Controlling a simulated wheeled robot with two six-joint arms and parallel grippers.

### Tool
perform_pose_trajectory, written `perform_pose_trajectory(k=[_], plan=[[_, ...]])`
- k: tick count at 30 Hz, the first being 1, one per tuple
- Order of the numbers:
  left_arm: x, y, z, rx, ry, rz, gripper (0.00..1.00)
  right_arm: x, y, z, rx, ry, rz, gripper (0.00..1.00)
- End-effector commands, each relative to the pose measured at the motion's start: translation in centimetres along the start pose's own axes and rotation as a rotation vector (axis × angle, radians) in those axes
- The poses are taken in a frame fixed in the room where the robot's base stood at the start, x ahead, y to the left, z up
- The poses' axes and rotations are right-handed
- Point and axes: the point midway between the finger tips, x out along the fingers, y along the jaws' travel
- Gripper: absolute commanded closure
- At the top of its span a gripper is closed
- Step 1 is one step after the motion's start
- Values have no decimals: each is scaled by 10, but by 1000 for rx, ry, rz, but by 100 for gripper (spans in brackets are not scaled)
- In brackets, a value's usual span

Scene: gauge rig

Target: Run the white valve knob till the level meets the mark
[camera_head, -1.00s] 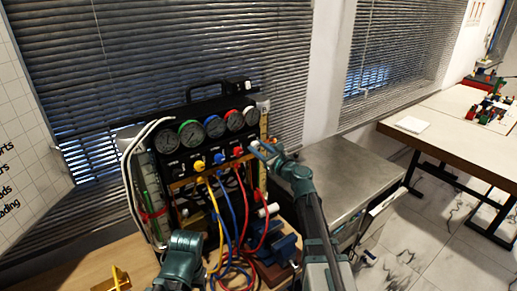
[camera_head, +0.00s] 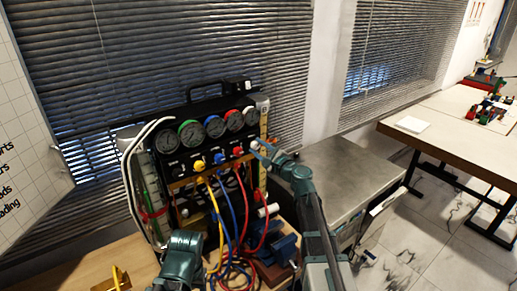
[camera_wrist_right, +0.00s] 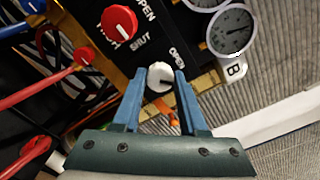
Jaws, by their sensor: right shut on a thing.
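The white valve knob (camera_wrist_right: 160,76) sits on the black gauge panel (camera_wrist_right: 150,52) beside the OPEN lettering. In the right wrist view, the blue fingers of my right gripper (camera_wrist_right: 159,84) are shut on its sides. In the head view, my right gripper (camera_head: 262,149) reaches the panel's right side and partly covers the knob (camera_head: 254,144). An upright tube with green in it (camera_head: 151,190) stands at the panel's left, with a red band around it. I cannot read the level or a mark there. My left gripper's fingers are not visible.
A red knob (camera_wrist_right: 119,23) and a round gauge (camera_wrist_right: 231,30) are close to my right gripper. Yellow, blue and red hoses (camera_head: 240,205) hang below the panel. A grey metal-topped cabinet (camera_head: 350,168) stands to the right. A yellow piece (camera_head: 120,280) lies at lower left.

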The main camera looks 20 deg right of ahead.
Motion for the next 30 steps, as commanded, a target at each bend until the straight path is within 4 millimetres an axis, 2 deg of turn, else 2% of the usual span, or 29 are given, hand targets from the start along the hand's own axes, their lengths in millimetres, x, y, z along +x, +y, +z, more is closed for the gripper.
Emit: perform_pose_trajectory(k=[18,30], plan=[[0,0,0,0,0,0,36,0,1,0,-565,0,1,100],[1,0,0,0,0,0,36,-1,1,0,-792,-1,2,100]])
